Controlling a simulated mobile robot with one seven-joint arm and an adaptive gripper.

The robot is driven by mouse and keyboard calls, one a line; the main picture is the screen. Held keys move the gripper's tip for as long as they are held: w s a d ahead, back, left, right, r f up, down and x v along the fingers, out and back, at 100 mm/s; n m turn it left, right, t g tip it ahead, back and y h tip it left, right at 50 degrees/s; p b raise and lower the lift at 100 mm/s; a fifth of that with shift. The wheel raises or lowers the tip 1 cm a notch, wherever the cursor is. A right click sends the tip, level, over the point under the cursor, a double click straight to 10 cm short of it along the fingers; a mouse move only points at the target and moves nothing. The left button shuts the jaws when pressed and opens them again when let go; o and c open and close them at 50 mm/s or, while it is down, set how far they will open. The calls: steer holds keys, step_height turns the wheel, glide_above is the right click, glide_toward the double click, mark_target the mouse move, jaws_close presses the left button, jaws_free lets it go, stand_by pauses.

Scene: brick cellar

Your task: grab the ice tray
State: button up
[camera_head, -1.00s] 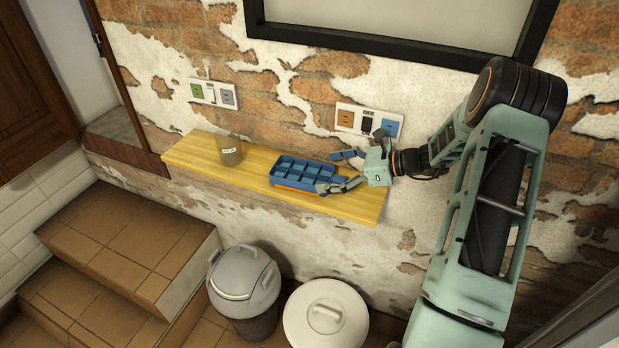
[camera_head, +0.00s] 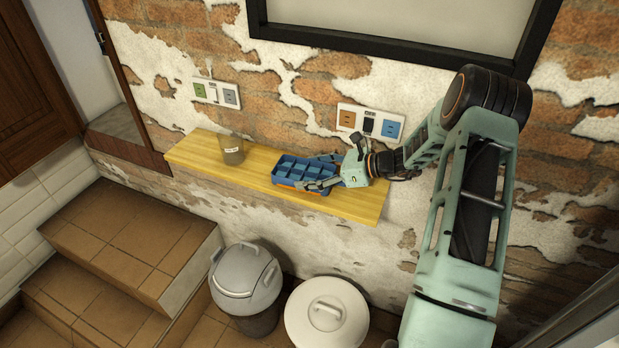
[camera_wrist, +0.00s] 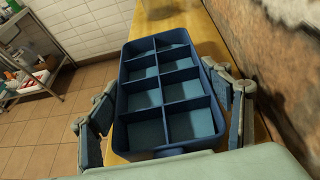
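The blue ice tray (camera_head: 290,170), with several square compartments, lies on the yellow wooden shelf (camera_head: 350,205). It also fills the middle of the wrist view (camera_wrist: 122,80). My gripper (camera_head: 318,172) reaches in from the right, low over the shelf. Its fingers are open and lie along both long sides of the tray's near end. In the wrist view the fingers (camera_wrist: 165,118) flank the tray left and right; small gaps seem to show, but I cannot tell whether either finger touches it. The far finger is partly hidden in the head view.
A grey cup (camera_head: 231,150) with a white label stands left of the tray on the shelf. The brick wall with sockets (camera_head: 370,123) is close behind. A grey bin (camera_head: 246,285) and a white lidded bin (camera_head: 327,314) stand below. Tiled steps (camera_head: 130,245) are at left.

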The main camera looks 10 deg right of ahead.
steer(key=c, duration=0.6)
steer(key=shift+r, duration=0.15)
steer(key=shift+r, duration=1.05)
steer(key=s+a+r, duration=0.1)
steer(key=r, duration=0.1)
steer(key=s+a+r, duration=0.1)
steer(key=r, duration=0.1)
steer(key=s+a+r, duration=0.1)
steer(key=r, duration=0.1)
steer(key=shift+s+a+r+b, duration=0.1)
steer(key=shift+s+r+b, duration=0.3)
steer(key=shift+s+a+r+b, duration=0.2)
steer(key=shift+s+a+r, duration=0.45)
steer(key=shift+s+a, duration=0.4)
steer(key=shift+s+a+r+b, duration=0.15)
steer(key=shift+s+a+r, duration=0.45)
steer(key=shift+s+a, duration=0.45)
steer(key=shift+s+a+r+b, duration=0.2)
steer(key=shift+s+a+r, duration=0.5)
steer(key=shift+s, duration=0.6)
